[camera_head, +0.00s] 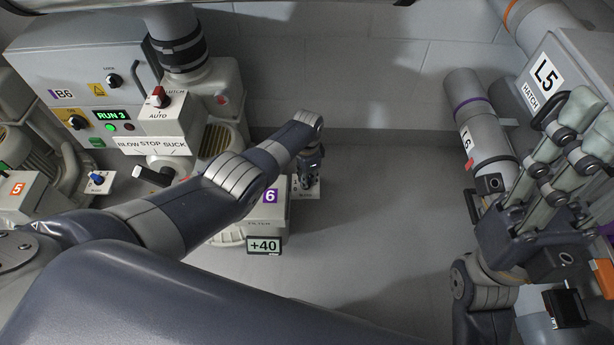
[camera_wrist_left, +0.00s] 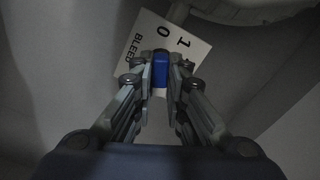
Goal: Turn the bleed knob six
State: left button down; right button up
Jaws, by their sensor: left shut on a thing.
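The bleed knob six (camera_wrist_left: 160,69) shows in the left wrist view as a blue grip on a white plate (camera_wrist_left: 135,62) marked BLEED, 0 and 1. My left gripper (camera_wrist_left: 160,88) is shut on the knob, one finger on each side. In the head view my left gripper (camera_head: 309,178) points down at the plate, beside the filter box (camera_head: 272,215) with the purple 6 label. The knob is hidden there by the fingers. My right gripper (camera_head: 568,112) is at the right, fingers raised, apparently open and empty, in front of the L5 hatch box.
A display (camera_head: 264,246) reads +40 below the filter box. The B6 cabinet (camera_head: 70,65) with a RUN 3 display and a BLOW STOP SUCK handle (camera_head: 153,174) stands at the left. Another blue knob (camera_head: 97,179) sits near label 5. The middle floor is clear.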

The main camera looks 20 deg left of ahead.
dwell(0.5)
pick_arm(q)
jog(key=c, duration=1.6)
grip_release()
notch_tip(320, 180, up, 12)
